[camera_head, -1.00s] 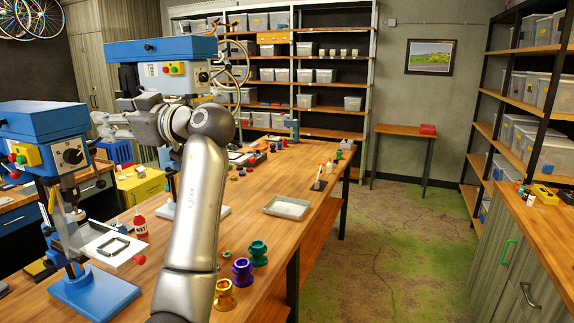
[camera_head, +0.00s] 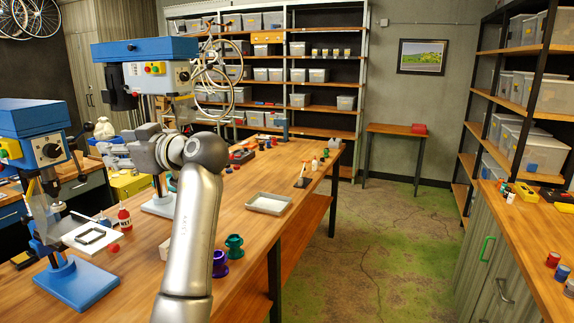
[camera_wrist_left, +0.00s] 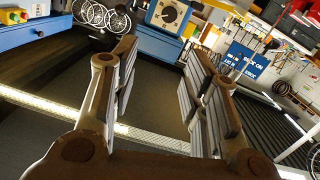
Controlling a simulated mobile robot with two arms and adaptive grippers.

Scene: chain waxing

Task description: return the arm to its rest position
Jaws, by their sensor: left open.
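My left arm (camera_head: 190,235) rises from the bottom of the head view and bends left at a grey joint over the wooden workbench. My left gripper (camera_head: 112,150) is at the end of it, between the two blue drill presses in the picture. In the left wrist view the left gripper (camera_wrist_left: 162,58) has its two fingers wide apart with nothing between them. My right gripper is in neither view.
The workbench (camera_head: 255,225) carries a blue drill press (camera_head: 75,285) at the near left, a grey tray (camera_head: 268,203), a purple hub (camera_head: 220,264) and a green hub (camera_head: 234,246). Another bench (camera_head: 540,240) stands at the right. The floor (camera_head: 380,255) between them is clear.

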